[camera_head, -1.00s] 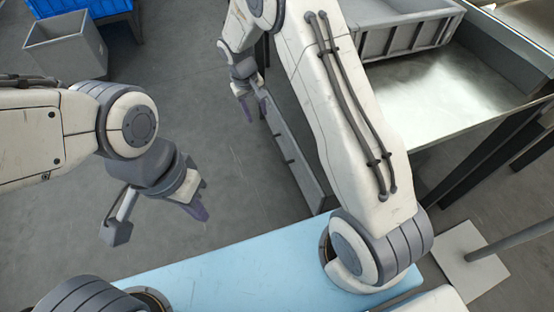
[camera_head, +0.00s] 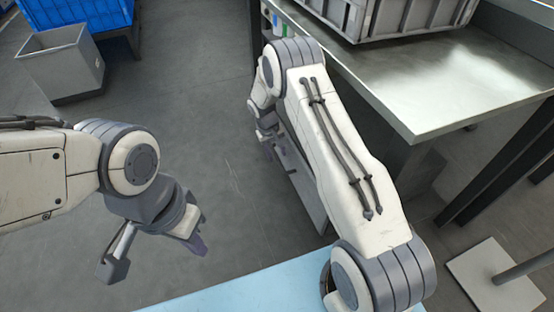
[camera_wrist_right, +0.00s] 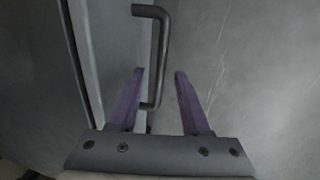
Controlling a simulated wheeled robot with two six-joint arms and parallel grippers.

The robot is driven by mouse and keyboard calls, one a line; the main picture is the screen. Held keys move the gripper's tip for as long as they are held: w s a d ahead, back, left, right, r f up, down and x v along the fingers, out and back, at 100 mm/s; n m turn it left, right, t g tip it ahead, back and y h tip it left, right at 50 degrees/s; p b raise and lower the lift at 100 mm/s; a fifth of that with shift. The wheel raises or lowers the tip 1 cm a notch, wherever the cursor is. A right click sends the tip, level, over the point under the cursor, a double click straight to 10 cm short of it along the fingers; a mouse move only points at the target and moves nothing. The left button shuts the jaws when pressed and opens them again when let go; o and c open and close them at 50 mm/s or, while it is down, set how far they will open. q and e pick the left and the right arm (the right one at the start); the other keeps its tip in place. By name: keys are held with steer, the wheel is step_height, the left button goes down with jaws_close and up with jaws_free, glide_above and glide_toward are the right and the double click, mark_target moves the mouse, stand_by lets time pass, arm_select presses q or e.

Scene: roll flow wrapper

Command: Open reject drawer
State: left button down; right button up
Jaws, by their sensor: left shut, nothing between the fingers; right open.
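A dark bar handle (camera_wrist_right: 163,58) stands out from a grey panel (camera_wrist_right: 110,45) in the right wrist view; the panel seems to be the drawer front. My right gripper (camera_wrist_right: 157,72) is open, with its purple fingers on either side of the handle's lower part. I cannot tell whether they touch it. In the head view my right gripper (camera_head: 266,140) is small and partly hidden by its own arm, beside a long grey panel (camera_head: 308,195) low under the table. My left gripper (camera_head: 203,248) is shut and empty over the floor, far from the drawer.
A metal table (camera_head: 420,95) with a grey crate (camera_head: 395,18) on it stands at the upper right. A grey bin (camera_head: 62,65) and a blue crate (camera_head: 80,12) are at the upper left. The floor between is clear.

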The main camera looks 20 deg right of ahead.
steer(key=shift+d+f, duration=0.15)
steer(key=shift+f, duration=0.5)
jaws_close()
stand_by(1.0)
